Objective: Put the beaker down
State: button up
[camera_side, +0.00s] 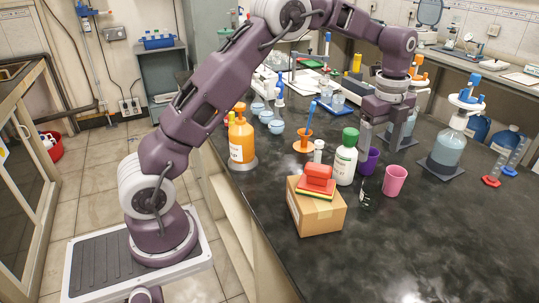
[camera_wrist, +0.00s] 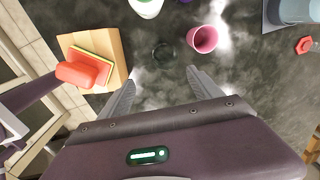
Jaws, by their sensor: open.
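A small clear glass beaker (camera_side: 368,194) stands upright on the dark bench, between the cardboard box and the pink cup. In the wrist view the beaker (camera_wrist: 163,55) shows from above as a dark round rim, just beyond my fingertips and roughly centred between them. My gripper (camera_side: 385,148) is open and empty, pointing down above the bench behind the cups. In the wrist view both fingers of my gripper (camera_wrist: 160,78) are spread with nothing between them. The beaker is apart from the fingers.
A cardboard box (camera_side: 316,212) with a sponge and red block stands left of the beaker. A pink cup (camera_side: 394,181), purple cup (camera_side: 369,160) and green-capped white bottle (camera_side: 345,163) stand close by. A large wash bottle (camera_side: 448,150) stands right. The front right bench is clear.

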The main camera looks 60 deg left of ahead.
jog(key=s+d+r+n+t, duration=0.25)
jog(key=s+r+n, duration=0.65)
jog(key=s+r, duration=0.55)
jog(key=s+f+n+t, duration=0.1)
jog(key=s+n, duration=0.4)
jog(key=s, duration=0.5)
jog(key=s+f+n+t, duration=0.1)
jog(key=s+f+n, duration=0.3)
jog(key=s, duration=0.6)
jog(key=shift+s+d+n, duration=0.35)
jog(key=shift+s+n, duration=0.05)
jog(key=shift+n, duration=0.1)
